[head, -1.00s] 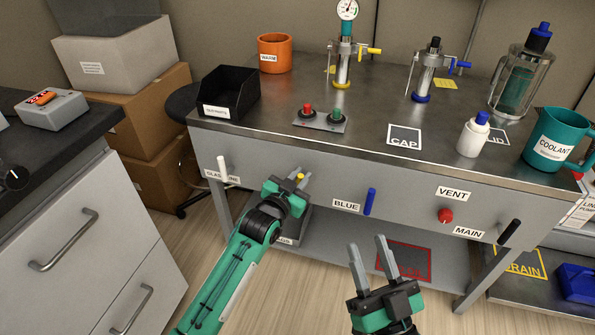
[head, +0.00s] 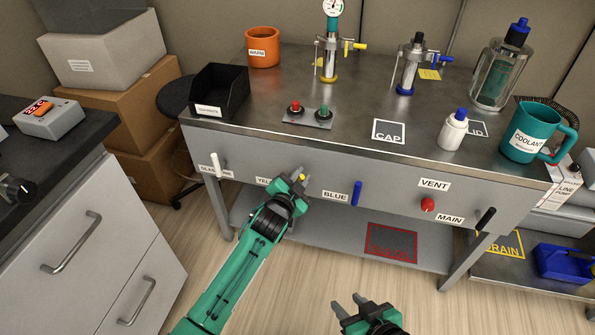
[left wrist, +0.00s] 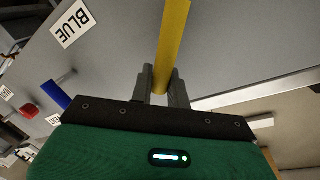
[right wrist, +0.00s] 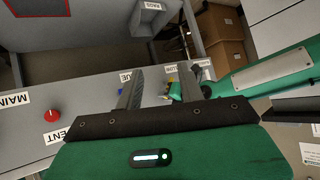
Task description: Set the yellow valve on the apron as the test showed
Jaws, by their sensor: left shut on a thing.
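The yellow valve handle (head: 303,177) is on the apron (head: 400,190) under the bench top, beside the partly hidden YELLOW label. In the head view only its tip shows; in the left wrist view it is a long yellow bar (left wrist: 173,40). My left gripper (head: 298,183) is shut on this handle; its fingers (left wrist: 160,85) sit either side of the bar. My right gripper (head: 354,306) is open and empty, low in front of the bench. Its spread fingers also show in the right wrist view (right wrist: 158,85).
The apron also carries a white handle (head: 216,163), a blue handle (head: 357,193), a red VENT knob (head: 427,204) and a black MAIN handle (head: 486,218). On the bench stand two columns, yellow-based (head: 329,65) and blue-based (head: 408,75), and a teal COOLANT jug (head: 528,138). Open floor lies in front.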

